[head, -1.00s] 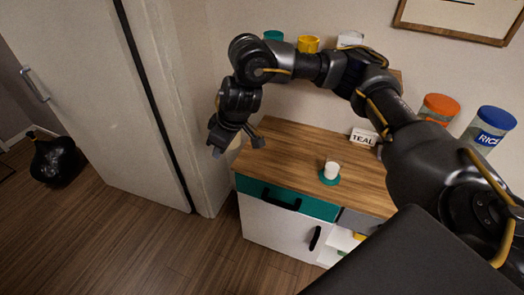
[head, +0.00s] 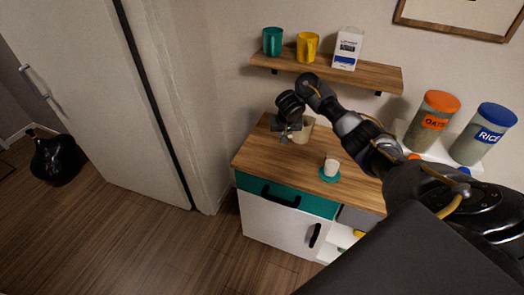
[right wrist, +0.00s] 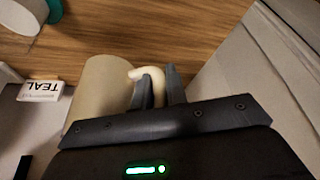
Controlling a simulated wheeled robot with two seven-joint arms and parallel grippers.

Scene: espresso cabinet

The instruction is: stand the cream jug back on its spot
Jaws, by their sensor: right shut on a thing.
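The cream jug (head: 304,131) is at the back left of the wooden counter, partly behind my right gripper (head: 288,133). In the right wrist view the jug (right wrist: 103,88) is left of my right gripper (right wrist: 160,82), whose fingers are shut on its curved handle (right wrist: 148,74). The jug looks about upright. I cannot tell whether its base touches the counter. No marked spot for the jug can be made out. My left gripper is not in view.
A white cup (head: 332,167) stands on a teal coaster (head: 327,179) on the counter (head: 272,157). A shelf (head: 375,78) with a teal mug, yellow mug and carton overhangs the back. The counter's front left is clear.

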